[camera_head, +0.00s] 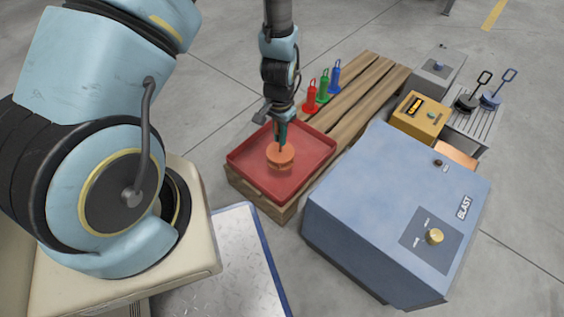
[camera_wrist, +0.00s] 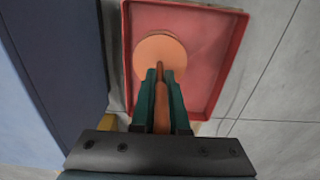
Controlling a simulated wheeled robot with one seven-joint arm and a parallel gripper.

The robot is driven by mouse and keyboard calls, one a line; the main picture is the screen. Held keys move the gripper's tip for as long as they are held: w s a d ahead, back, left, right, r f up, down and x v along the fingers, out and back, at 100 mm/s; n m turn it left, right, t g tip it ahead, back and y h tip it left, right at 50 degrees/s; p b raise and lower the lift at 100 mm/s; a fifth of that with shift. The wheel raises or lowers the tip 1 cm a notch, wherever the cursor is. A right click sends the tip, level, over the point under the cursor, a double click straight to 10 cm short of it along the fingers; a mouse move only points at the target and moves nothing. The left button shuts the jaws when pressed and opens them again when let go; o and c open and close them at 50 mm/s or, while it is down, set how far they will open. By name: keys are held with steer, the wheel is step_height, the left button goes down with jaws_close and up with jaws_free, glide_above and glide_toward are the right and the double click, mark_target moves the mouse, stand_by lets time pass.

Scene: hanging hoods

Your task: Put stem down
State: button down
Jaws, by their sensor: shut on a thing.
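My gripper (camera_head: 282,145) points down over the red tray (camera_head: 312,175) in the head view. In the wrist view, the fingers of my gripper (camera_wrist: 160,85) are shut on a slim orange-brown stem (camera_wrist: 161,105). A round orange piece (camera_head: 280,156) with a flat top is at the fingertips, over the tray floor. It also shows in the wrist view as a pale orange disc (camera_wrist: 155,52) just beyond the fingertips. I cannot tell whether the stem and the disc are one piece, or whether the orange piece touches the tray.
The tray is on a wooden slatted platform (camera_head: 368,100). Red (camera_head: 311,98), green (camera_head: 323,88) and blue (camera_head: 335,77) ring-topped pieces stand behind it. A large blue box marked BLAST (camera_head: 385,190) stands close on the right.

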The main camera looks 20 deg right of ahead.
mark_target(280, 152)
step_height(280, 152, down, 10)
steer(key=shift+r+b, duration=0.25)
steer(key=shift+b, duration=0.9)
steer(key=shift+f, duration=0.2)
steer(key=c, duration=0.9)
jaws_free()
